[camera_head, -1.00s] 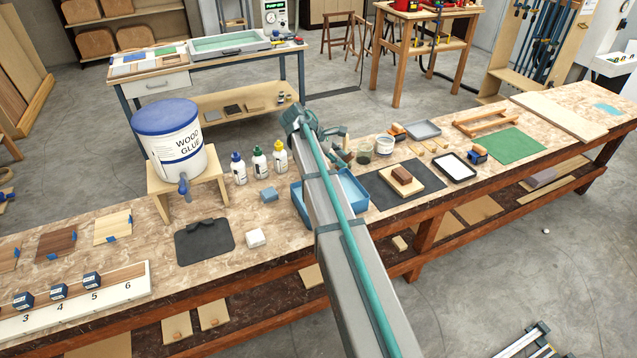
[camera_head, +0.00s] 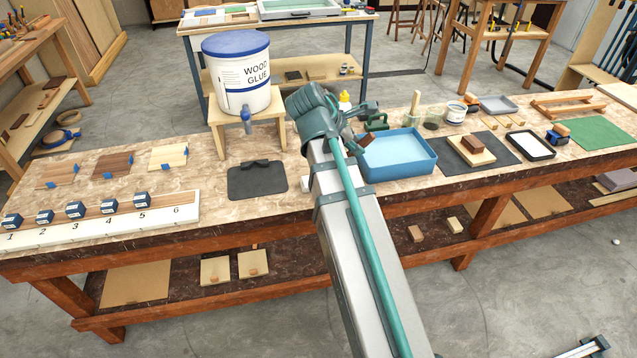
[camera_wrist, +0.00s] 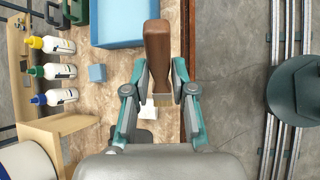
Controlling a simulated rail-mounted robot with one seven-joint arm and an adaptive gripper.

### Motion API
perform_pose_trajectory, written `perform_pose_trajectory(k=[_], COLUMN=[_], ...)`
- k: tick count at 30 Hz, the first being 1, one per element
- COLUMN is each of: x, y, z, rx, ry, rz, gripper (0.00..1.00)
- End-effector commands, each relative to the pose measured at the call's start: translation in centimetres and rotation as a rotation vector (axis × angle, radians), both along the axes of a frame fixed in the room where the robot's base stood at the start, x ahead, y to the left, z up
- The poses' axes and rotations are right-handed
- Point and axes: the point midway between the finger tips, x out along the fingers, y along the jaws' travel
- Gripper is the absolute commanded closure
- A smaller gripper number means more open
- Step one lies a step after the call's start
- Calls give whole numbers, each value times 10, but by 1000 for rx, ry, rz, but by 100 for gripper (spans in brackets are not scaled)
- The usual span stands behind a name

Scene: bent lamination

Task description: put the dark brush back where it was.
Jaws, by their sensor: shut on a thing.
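My gripper (camera_wrist: 162,68) is shut on the brown wooden handle of the dark brush (camera_wrist: 157,45) in the wrist view. A pale part shows below the handle, between the fingers; I cannot tell whether it is the bristles. In the head view my gripper (camera_head: 366,124) is above the bench, by the left end of the blue tray (camera_head: 400,173), with a small brown part of the brush (camera_head: 366,139) showing. A dark mat (camera_head: 257,184) lies left of the arm, with a small dark raised shape at its back edge.
The glue bucket (camera_head: 236,75) stands on a wooden stand at the back. A dark mat with wood blocks (camera_head: 482,160) lies right of the tray. Numbered board (camera_head: 110,220) at left.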

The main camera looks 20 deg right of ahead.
Motion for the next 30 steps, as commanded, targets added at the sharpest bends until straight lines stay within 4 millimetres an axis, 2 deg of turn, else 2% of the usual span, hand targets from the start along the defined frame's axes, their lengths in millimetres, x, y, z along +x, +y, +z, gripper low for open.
perform_pose_trajectory(k=[5, 17, 24, 30], x=[13, 98, 123, 132], y=[-2, -19, -24, -26], z=[-3, -38, -76, -89], rx=[1, 2, 2, 2], ry=[2, 4, 4, 0], rz=[56, 57, 57, 56], gripper=[100, 100, 100, 100])
